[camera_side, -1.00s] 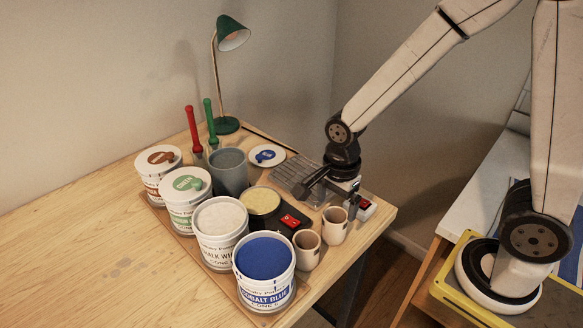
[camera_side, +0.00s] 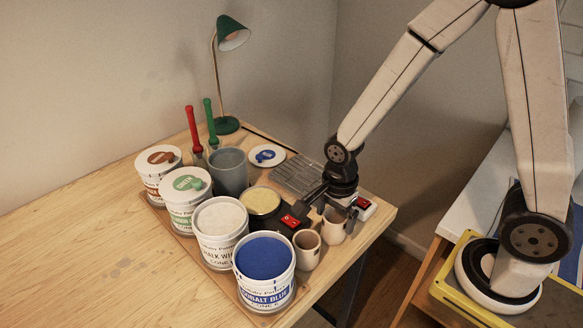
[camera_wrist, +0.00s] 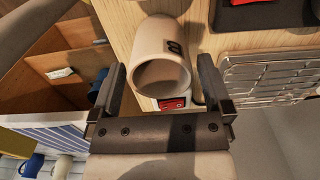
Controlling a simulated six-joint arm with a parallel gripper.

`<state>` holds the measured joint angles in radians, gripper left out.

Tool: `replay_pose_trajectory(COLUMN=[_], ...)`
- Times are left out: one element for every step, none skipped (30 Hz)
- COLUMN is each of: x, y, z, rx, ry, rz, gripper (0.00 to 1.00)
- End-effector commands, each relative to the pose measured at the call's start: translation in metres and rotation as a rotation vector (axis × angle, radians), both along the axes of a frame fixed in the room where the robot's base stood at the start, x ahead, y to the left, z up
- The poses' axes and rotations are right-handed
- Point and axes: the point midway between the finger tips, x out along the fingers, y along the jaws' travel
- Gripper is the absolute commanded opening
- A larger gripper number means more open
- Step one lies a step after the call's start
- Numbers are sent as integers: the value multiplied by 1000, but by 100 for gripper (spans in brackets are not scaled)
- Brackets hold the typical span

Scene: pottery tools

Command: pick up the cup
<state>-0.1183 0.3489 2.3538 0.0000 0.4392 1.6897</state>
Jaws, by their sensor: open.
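Two cream cups stand near the table's right edge in the side view. My gripper (camera_side: 338,212) points down at the right-hand cup (camera_side: 334,232), with its open fingers at that cup's upper part. The other cup (camera_side: 307,252) stands just to the left and nearer the camera. In the wrist view, one cup (camera_wrist: 162,50) with a dark mark on its side lies between the spread fingers of my gripper (camera_wrist: 160,78). Gaps show on both sides of it, and its open mouth faces the camera.
Left of the cups are a black scale (camera_side: 272,219) with a red switch and a cobalt blue tub (camera_side: 264,275). A small white box with a red switch (camera_side: 364,206) sits close to my gripper. A metal rack (camera_side: 296,178) lies behind. The table's left side is clear.

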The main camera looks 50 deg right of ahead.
Motion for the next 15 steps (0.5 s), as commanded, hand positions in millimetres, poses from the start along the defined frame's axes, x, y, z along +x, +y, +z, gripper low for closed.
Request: replay_pose_trajectory(x=[0,-1,-1,-1,-1,-1,0,0,-1,0,0,0,0,0,0], y=[-1,-1,-1,-1,-1,-1,-1,-1,-1,-1,-1,-1,-1,-1,-1], z=[-5,-8,-12,-15,-18,-21,-24,-26,-29,-31,-32,-34,-35,-36,-36], rx=[0,0,0,0,0,0,0,0,0,0,0,0,0,0,0], ry=[3,4,4,3,4,3,2,3,3,2,1,1,1,1,1], rz=[0,0,0,0,0,0,0,0,0,0,0,0,0,0,0], gripper=[100,100,100,100,100,100,100,100,100,100,100,100,100,100,100])
